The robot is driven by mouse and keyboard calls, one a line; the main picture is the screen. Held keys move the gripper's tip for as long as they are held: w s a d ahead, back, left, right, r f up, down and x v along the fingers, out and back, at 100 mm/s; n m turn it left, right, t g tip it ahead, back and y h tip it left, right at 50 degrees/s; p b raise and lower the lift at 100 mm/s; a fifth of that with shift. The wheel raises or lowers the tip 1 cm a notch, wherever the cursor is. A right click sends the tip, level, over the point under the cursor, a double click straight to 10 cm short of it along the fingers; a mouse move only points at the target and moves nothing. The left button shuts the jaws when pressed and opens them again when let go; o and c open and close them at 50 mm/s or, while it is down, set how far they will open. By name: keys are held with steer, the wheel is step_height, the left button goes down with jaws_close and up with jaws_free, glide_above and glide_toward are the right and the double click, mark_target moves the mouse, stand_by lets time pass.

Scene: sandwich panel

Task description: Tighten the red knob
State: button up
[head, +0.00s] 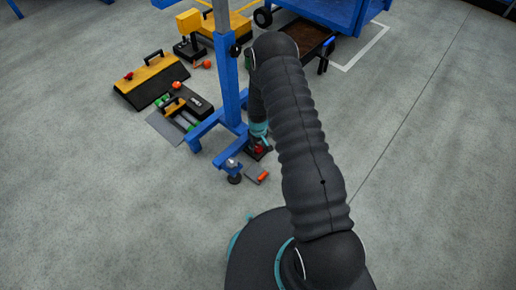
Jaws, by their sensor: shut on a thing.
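The red knob (259,149) shows as a small red patch low on the floor, just right of the blue stand's foot. My gripper (257,144) reaches down over it from above, with a teal band at its wrist. It is shut on the red knob. The fingers and my arm cover much of the knob, so its turn and seating cannot be made out.
A blue stand (229,85) rises close left of my gripper. A small plate with an orange-red part (263,176) lies just in front. Black-and-yellow toolboxes (153,80) stand at left, a blue cart (335,12) behind. The floor at front left is clear.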

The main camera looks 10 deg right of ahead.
steer(key=shift+m, duration=0.5)
steer(key=o, duration=1.2)
steer(key=shift+c, duration=0.2)
